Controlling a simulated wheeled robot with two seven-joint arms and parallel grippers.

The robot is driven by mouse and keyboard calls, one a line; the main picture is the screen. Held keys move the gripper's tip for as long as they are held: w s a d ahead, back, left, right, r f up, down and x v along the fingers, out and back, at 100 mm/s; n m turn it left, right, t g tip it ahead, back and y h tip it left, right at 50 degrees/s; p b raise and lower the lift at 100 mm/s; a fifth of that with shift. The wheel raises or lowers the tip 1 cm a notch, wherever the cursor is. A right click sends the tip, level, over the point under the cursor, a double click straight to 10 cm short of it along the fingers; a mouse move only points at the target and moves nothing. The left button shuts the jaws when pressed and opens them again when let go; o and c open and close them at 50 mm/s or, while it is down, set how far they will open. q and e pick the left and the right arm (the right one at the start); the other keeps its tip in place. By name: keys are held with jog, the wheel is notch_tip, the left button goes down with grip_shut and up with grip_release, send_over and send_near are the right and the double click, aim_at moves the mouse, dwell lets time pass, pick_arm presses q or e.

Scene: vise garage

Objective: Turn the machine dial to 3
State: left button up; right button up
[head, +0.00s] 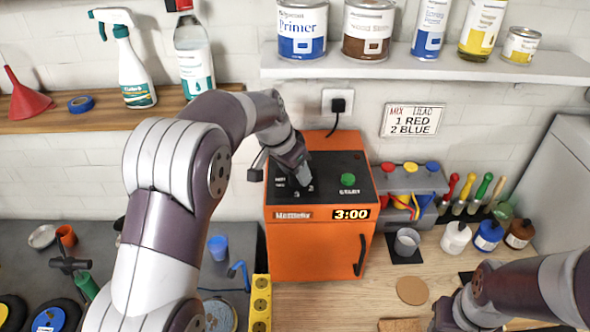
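The orange machine (308,250) stands against the wall with a black top panel, a green button (348,179) and a display (351,214) that reads 3:00. My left gripper (303,183) points down at the left part of the top panel, where the dial would sit. The gripper covers that spot, so the dial and its pointer are hidden. I cannot tell whether the fingers are closed on it. My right arm comes in at the lower right, and its gripper (447,318) is partly cut off at the bottom edge; its fingers do not show clearly.
A shelf (430,64) with cans and bottles hangs above the machine. A grey dispenser (409,181) with coloured caps stands to its right, near a metal cup (407,241) and several small bottles. A yellow power strip (260,300) lies at front left. A round cork coaster (411,290) lies on the bench.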

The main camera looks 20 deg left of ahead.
pick_arm(q)
jog(key=shift+o, duration=0.7)
jog(key=shift+s+a+r+b, duration=0.15)
jog(key=shift+r+b, duration=0.15)
jog(key=shift+r, duration=0.1)
jog(key=b+v, duration=0.1)
jog(key=v, duration=0.3)
jog(key=shift+r, duration=0.1)
notch_tip(320, 180, up, 6)
jog(key=p, duration=0.6)
send_over(288, 188)
jog(key=s+a, duration=0.1)
jog(key=s, duration=0.1)
jog(key=shift+s+a+r, duration=0.15)
jog(key=shift+s+r, duration=0.15)
jog(key=shift+r, duration=0.2)
jog(key=shift+w, duration=0.1)
